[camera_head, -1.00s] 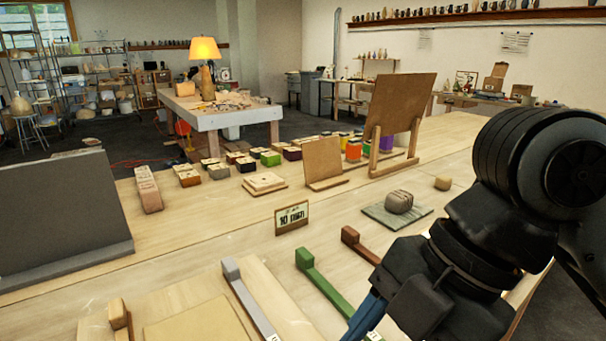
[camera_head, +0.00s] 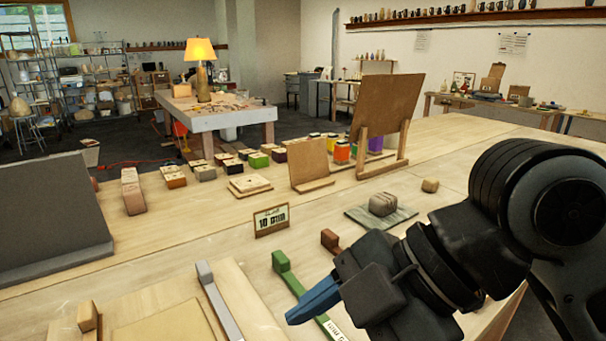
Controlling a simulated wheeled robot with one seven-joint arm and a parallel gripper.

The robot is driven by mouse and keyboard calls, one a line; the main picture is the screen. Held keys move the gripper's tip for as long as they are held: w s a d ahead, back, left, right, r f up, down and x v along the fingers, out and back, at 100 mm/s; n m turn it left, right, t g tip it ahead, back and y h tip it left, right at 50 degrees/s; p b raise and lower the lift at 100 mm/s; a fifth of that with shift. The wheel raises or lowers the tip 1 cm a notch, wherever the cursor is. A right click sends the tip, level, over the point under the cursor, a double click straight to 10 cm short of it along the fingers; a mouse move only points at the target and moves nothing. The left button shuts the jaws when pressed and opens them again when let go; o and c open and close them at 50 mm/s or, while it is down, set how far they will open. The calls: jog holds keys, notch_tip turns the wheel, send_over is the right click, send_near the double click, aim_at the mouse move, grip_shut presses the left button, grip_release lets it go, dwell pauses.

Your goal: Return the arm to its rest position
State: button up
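My arm reaches in from the right edge, dark and bent over the near right part of the wooden table (camera_head: 180,250). My gripper (camera_head: 300,312) is at its end, with blue fingers pointing down and left. They are over or close to the green bar (camera_head: 300,285); I cannot tell the height. No object shows in the fingers. Only one side of the fingers shows clearly, so I cannot tell whether they are open or shut.
A grey bar (camera_head: 218,300) and a brown block (camera_head: 330,240) lie near the gripper. A small sign (camera_head: 271,220) and a stone-like lump (camera_head: 383,204) on a slab (camera_head: 360,218) stand behind. A large board (camera_head: 387,105) stands farther back. A lit lamp (camera_head: 200,50) is on another table.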

jog(key=w+a+r+m+t+y, duration=0.35)
jog(key=a+m+t+y, duration=0.3)
jog(key=m, duration=0.35)
jog(key=s+d+f+m+t+h, duration=0.4)
jog(key=d+f+m+h, duration=0.1)
jog(key=d+f+m, duration=0.25)
jog(key=s+d+f+m+t+h, duration=0.4)
jog(key=d+f+m+t+h, duration=0.15)
jog(key=f+m, duration=0.25)
jog(key=s+d+f+n+h, duration=0.1)
jog(key=s+d+h, duration=0.1)
jog(key=s+d, duration=0.4)
jog(key=s+d+f+g+h, duration=0.1)
jog(key=s+d, duration=0.5)
jog(key=s, duration=0.8)
jog(key=shift+d+f+n+h, duration=0.35)
jog(key=shift+d+f+h, duration=0.1)
jog(key=shift+h, duration=0.25)
jog(key=shift+s, duration=0.1)
